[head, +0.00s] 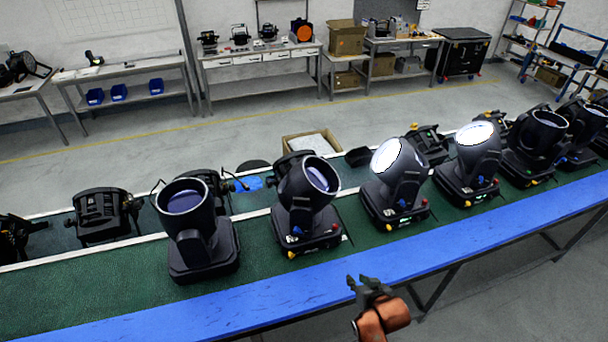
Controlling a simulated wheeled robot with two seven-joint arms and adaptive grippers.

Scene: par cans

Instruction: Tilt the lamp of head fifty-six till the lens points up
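Several black moving-head lamps stand in a row on a green-topped bench (110,297). Their numbers are too small to read, so I cannot tell which one is head fifty-six. The leftmost lamp (186,222) has its lens tilted mostly up. The second lamp (308,200) has a dark lens facing up and to the right. The third lamp (396,180) and fourth lamp (476,160) show bright white lenses. My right gripper (358,280) is in front of the bench's blue edge, below the second and third lamps, apart from all of them. Its fingertips look parted and empty. My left gripper is not in view.
The blue front edge (440,250) runs along the bench. Behind the front row are more black fixtures (103,215) and an open cardboard box (312,142). Worktables (260,70) line the back wall. The floor between is clear.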

